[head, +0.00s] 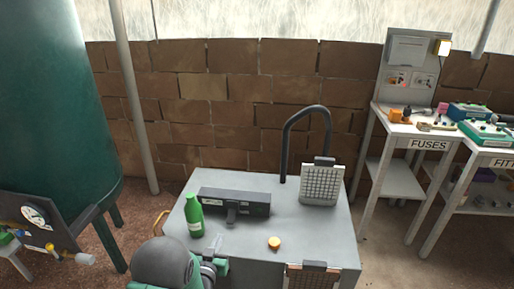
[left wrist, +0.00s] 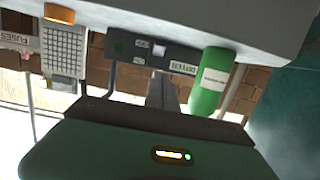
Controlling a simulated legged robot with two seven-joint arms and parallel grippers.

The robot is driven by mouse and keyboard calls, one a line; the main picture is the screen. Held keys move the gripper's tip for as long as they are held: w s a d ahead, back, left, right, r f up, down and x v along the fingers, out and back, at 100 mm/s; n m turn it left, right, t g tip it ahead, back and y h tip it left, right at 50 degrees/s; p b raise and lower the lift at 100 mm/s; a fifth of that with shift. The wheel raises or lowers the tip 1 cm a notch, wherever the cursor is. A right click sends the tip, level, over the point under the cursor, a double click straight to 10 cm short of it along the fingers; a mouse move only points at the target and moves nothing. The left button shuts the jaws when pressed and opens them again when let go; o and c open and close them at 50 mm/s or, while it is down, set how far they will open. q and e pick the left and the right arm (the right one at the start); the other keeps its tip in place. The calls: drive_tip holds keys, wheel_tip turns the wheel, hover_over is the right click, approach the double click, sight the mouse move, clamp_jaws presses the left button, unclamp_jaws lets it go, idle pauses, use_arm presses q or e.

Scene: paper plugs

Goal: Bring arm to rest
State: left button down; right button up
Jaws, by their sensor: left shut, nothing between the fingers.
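My left arm comes in at the bottom of the head view, and its gripper (head: 216,244) is over the front left part of the grey table (head: 245,260). In the left wrist view, which looks upside down, the gripper's grey fingers (left wrist: 163,92) are together with nothing held. A green bottle (head: 194,216) stands upright just beyond the gripper; it also shows in the left wrist view (left wrist: 210,82). My right gripper is in neither view.
A long black box (head: 234,202), a yellow cap (head: 274,243) and a gridded panel (head: 321,186) are on the table. Another gridded panel (head: 312,277) is at its front edge. A black curved pipe (head: 307,110) rises behind. A fuses bench (head: 420,137) stands right, a green tank (head: 50,100) left.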

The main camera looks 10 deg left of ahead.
use_arm(q)
drive_tip(key=s+r+g, duration=0.3)
drive_tip(key=s+g, duration=0.9)
drive_tip(key=s, duration=1.6)
wheel_tip(320, 180, up, 14)
drive_tip(key=s+g+p, duration=0.1)
drive_tip(key=s+p, duration=0.1)
drive_tip(key=p, duration=1.2)
drive_tip(key=shift+s+y, duration=0.2)
drive_tip(key=shift+y, duration=0.1)
